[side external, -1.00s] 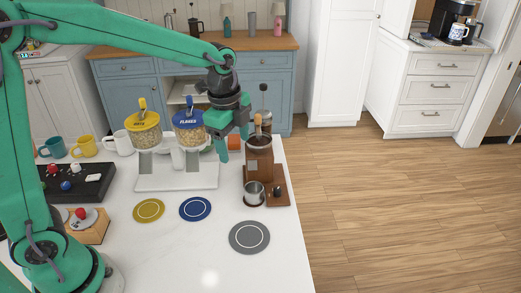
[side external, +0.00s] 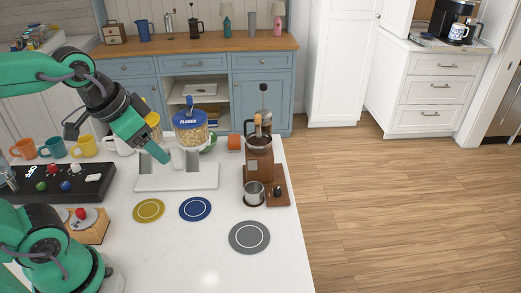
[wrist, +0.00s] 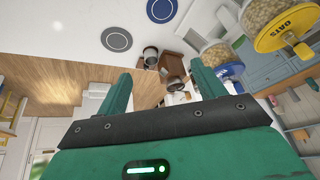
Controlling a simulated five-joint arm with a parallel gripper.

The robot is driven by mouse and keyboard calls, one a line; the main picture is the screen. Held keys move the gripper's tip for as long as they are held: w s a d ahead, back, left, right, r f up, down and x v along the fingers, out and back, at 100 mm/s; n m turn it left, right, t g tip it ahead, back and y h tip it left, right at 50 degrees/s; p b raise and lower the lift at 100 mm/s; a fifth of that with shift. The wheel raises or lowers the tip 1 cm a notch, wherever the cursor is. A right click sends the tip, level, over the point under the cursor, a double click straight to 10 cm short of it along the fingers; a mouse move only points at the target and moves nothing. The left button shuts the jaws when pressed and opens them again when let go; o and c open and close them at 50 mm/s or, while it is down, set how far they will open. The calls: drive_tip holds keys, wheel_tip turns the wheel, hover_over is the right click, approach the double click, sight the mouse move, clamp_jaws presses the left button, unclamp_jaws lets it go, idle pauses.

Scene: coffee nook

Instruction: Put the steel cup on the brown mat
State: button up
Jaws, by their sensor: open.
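Three round mats lie on the white counter: mustard yellow (side external: 149,210), blue (side external: 195,208) and grey (side external: 249,237). I see no mat that is plainly brown. My gripper (side external: 160,152) is open and empty, in front of the cereal dispensers, to the left of the cup and apart from it. In the wrist view its two fingers (wrist: 162,74) are spread with nothing gripped.
The cereal dispenser with the blue lid (side external: 190,122) stands on a white stand (side external: 195,181) beside my gripper. The front counter is clear.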

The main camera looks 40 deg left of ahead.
drive_tip(key=shift+s+a+f+n, duration=0.1)
drive_tip(key=shift+s+f+n, duration=0.05)
drive_tip(key=shift+s+n, duration=0.4)
drive_tip(key=shift+s+a+f+n, duration=0.1)
drive_tip(key=shift+s+f+n, duration=0.05)
drive_tip(key=shift+s+n, duration=0.35)
drive_tip(key=shift+c, duration=0.2)
idle(0.3)
